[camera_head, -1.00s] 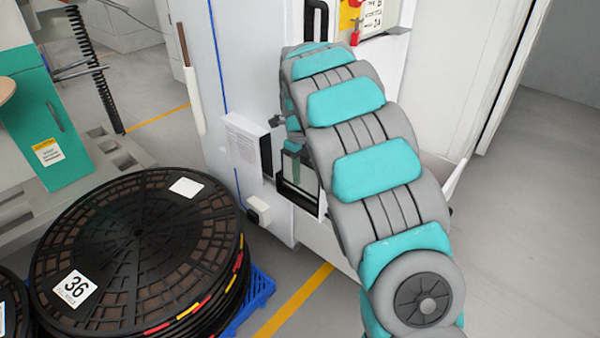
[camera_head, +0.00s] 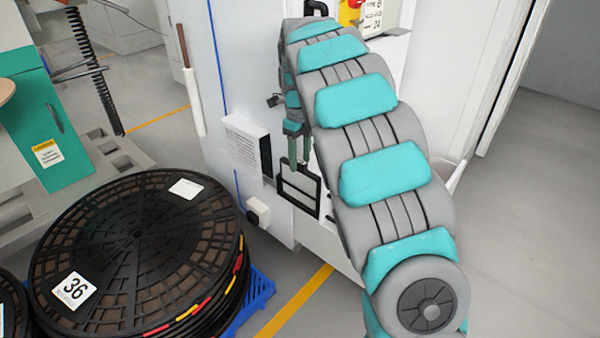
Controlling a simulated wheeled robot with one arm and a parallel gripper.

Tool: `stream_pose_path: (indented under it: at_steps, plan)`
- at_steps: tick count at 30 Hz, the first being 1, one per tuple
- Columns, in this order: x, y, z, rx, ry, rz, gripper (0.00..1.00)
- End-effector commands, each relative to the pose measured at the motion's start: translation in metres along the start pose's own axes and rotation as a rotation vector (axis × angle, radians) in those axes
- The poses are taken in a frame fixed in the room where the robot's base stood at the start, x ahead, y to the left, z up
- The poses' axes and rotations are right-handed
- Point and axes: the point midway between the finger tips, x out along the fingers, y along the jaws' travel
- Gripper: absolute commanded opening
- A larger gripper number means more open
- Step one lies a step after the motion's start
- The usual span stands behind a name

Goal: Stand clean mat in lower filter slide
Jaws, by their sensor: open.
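A black-framed slide (camera_head: 284,194) sticks out of the white cabinet, low on its front. A pale grey panel, which looks like the mat (camera_head: 299,187), stands upright within the black frame. My gripper (camera_head: 299,167) is open, with its teal fingers pointing down at the panel's top edge. I cannot tell whether the fingertips still touch the panel. My own arm covers the right side of the slide area and much of the cabinet front.
A stack of black reels (camera_head: 130,255) on a blue pallet (camera_head: 258,292) fills the lower left. Floor at right is clear.

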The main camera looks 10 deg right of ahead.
Motion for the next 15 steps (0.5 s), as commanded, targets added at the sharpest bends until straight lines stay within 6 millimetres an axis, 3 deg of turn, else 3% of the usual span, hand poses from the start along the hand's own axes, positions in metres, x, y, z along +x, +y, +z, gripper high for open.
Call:
stream_pose_path:
  at_steps: [6,15]
  plan:
    - [-0.044,-0.001,0.001,-0.002,-0.005,-0.005,0.50]
    - [-0.064,0.000,0.000,-0.001,-0.004,-0.004,0.50]
